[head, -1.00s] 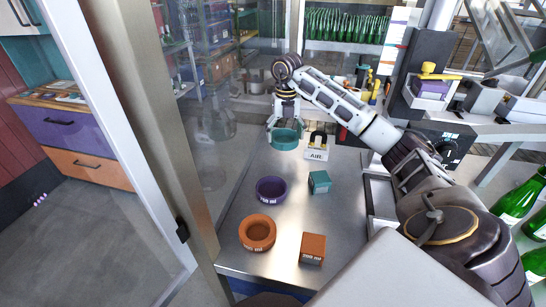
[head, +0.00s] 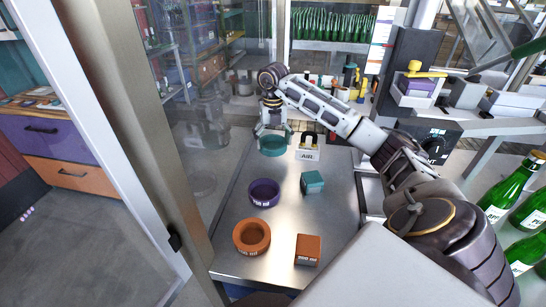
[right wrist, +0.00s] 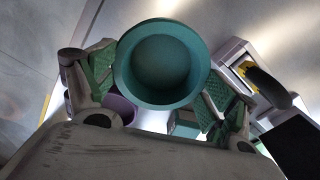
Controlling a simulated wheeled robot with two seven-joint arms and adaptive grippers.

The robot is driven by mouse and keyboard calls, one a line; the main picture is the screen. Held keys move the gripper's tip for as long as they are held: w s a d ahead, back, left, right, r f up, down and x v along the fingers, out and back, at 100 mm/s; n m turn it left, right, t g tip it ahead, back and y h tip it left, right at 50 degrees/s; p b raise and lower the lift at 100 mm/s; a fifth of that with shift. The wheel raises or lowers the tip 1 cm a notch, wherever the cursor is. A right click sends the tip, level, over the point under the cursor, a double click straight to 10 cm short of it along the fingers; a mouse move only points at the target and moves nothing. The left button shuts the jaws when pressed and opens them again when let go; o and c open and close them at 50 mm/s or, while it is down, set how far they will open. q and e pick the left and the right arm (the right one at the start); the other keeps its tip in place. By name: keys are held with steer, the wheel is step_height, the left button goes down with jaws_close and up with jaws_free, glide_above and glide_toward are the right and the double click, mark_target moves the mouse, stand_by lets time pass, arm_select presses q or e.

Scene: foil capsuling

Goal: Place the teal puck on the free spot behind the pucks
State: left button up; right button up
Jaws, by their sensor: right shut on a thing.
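The teal puck (head: 273,146) is a round, hollow ring-like piece near the far end of the metal table. My right gripper (head: 273,138) is shut on it, with a finger on either side. In the right wrist view the puck (right wrist: 162,64) sits between the green-padded fingers, its round opening facing the camera. I cannot tell whether its underside touches the table. The purple puck (head: 264,193) and the orange puck (head: 251,237) stand in a row nearer to me. My left gripper is not in view.
A teal block (head: 312,182) and an orange block (head: 308,250) stand right of the pucks. A white AIR holder (head: 307,154) stands close right of the teal puck. A glass wall (head: 205,130) runs along the left. Green bottles (head: 515,190) stand at the right.

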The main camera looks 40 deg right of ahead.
mark_target(273, 147)
step_height(273, 147, down, 3)
steer(key=shift+r, duration=0.1)
steer(key=shift+f, duration=0.25)
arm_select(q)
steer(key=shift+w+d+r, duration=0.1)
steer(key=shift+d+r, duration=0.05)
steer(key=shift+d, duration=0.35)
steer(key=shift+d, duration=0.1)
arm_select(e)
steer(key=shift+f, duration=0.15)
steer(key=shift+f+p, duration=0.3)
steer(key=shift+f, duration=1.5)
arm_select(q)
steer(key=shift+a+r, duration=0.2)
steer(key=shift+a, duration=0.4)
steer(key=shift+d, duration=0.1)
